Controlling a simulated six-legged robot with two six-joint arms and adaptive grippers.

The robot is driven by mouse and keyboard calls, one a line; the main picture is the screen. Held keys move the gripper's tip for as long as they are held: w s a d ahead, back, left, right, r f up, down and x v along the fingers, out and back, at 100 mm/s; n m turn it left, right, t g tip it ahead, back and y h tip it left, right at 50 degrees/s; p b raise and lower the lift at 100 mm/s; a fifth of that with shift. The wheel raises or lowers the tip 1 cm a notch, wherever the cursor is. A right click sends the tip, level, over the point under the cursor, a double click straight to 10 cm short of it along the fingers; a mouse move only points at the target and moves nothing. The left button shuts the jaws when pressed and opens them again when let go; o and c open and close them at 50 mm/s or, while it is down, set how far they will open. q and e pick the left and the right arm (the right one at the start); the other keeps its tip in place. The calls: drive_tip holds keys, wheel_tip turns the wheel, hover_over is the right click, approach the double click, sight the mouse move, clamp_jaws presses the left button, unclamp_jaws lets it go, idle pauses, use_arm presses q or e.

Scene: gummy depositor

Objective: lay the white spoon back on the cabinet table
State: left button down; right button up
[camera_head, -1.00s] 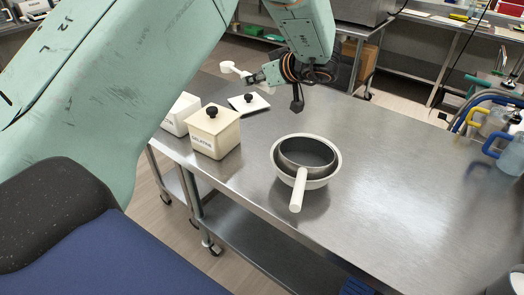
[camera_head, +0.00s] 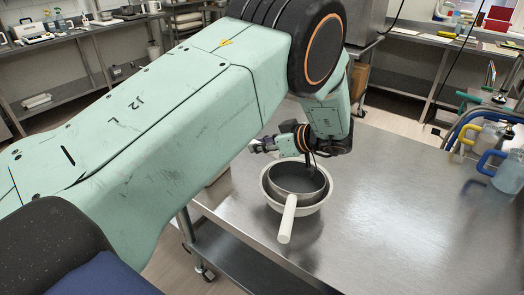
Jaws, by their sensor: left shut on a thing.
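My left gripper (camera_head: 262,146) is above the steel table, just behind and left of the white bowl, its fingers pointing left. It is shut on the white spoon, whose bowl showed left of the fingers a second ago. Now the spoon is hidden behind my left arm. The steel table (camera_head: 390,220) fills the middle and right of the view. My right gripper is not in view.
A dark pan (camera_head: 298,180) with a white handle sits in a white bowl (camera_head: 322,200), close to my left gripper. My arm hides most of the table's left end. Blue- and yellow-handled jugs (camera_head: 505,170) stand at right.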

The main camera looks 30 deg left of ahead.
use_arm(q)
drive_tip(key=shift+s+a+f, duration=0.2)
drive_tip(key=shift+s+f, duration=0.2)
drive_tip(key=shift+f, duration=0.4)
drive_tip(key=shift+w+d+f, duration=0.1)
drive_tip(key=shift+w+d, duration=0.1)
drive_tip(key=shift+w, duration=0.1)
drive_tip(key=c, duration=1.6)
unclamp_jaws()
drive_tip(key=shift+w+f, duration=0.1)
drive_tip(key=o, duration=0.3)
drive_tip(key=shift+o, duration=0.6)
drive_tip(key=shift+s+a, duration=0.15)
drive_tip(key=shift+s, duration=0.15)
drive_tip(key=shift+w+d+r, duration=0.25)
drive_tip(key=shift+d, duration=0.05)
drive_tip(key=shift+d+r+p, duration=0.15)
drive_tip(key=shift+d+p, duration=0.1)
drive_tip(key=shift+p, duration=0.15)
drive_tip(key=p+v, duration=0.6)
drive_tip(key=v, duration=0.5)
drive_tip(key=shift+s, duration=0.3)
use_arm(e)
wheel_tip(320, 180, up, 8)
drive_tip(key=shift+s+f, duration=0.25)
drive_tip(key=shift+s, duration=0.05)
use_arm(q)
drive_tip(key=shift+w, duration=0.15)
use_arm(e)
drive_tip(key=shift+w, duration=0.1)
